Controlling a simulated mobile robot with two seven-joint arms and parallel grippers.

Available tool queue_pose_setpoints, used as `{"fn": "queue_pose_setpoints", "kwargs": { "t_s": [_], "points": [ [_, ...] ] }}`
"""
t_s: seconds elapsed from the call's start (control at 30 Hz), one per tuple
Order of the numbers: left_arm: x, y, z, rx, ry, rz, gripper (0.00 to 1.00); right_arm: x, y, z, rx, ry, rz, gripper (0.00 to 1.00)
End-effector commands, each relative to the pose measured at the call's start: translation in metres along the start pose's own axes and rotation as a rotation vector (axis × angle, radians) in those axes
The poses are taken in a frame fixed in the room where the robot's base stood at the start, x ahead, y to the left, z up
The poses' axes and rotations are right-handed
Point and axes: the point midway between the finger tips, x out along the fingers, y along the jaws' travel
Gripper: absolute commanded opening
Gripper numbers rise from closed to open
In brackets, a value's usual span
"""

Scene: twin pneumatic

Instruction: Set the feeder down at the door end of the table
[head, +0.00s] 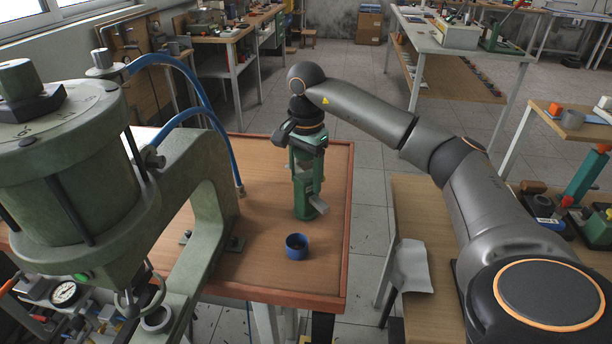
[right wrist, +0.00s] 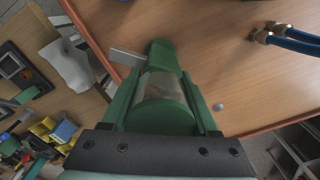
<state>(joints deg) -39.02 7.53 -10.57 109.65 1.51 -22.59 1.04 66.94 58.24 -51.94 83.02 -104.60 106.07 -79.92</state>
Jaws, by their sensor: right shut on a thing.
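The feeder (head: 306,192) is a green upright body with a clear or grey middle and a metal plate sticking out low on its right side. My right gripper (head: 306,140) is shut on its upper part from above. In the right wrist view the feeder (right wrist: 164,100) fills the space ahead of the dark gripper mount. The feeder's foot is at or just above the wooden table (head: 262,190); I cannot tell whether it touches. My left gripper is not in view.
A large green pneumatic press (head: 75,165) with blue hoses stands on the left of the table. A small blue cup (head: 296,246) is in front of the feeder. Bare tabletop lies around the feeder. A side bench (head: 425,215) stands to the right across a gap.

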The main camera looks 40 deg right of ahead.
Motion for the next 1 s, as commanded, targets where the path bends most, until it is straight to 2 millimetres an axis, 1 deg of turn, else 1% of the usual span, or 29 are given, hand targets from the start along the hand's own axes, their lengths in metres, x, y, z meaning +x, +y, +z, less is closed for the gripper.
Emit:
{"fn": "queue_pose_setpoints", "kwargs": {
  "t_s": [0.13, 0.17, 0.4, 0.63, 0.77, 0.87, 1.0],
  "points": [
    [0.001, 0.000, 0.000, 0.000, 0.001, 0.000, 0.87, 0.003, 0.000, 0.000, 0.000, 0.000, 0.000, 0.00],
    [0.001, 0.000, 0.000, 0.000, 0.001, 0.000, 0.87, 0.003, 0.000, 0.000, 0.000, 0.000, 0.000, 0.62],
    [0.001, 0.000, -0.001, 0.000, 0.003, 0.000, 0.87, 0.002, 0.000, 0.000, 0.000, 0.000, 0.001, 0.89],
    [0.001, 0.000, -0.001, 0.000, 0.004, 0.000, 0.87, 0.002, 0.000, 0.000, 0.000, 0.000, 0.001, 0.90],
    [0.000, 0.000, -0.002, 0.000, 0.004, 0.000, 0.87, -0.005, 0.000, 0.000, 0.000, 0.000, -0.001, 0.90],
    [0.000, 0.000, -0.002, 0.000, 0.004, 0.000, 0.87, -0.020, -0.001, 0.000, 0.000, 0.000, -0.004, 0.90],
    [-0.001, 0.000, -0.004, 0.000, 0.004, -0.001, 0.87, -0.051, -0.001, 0.000, 0.000, -0.001, -0.005, 0.90]
  ]
}}
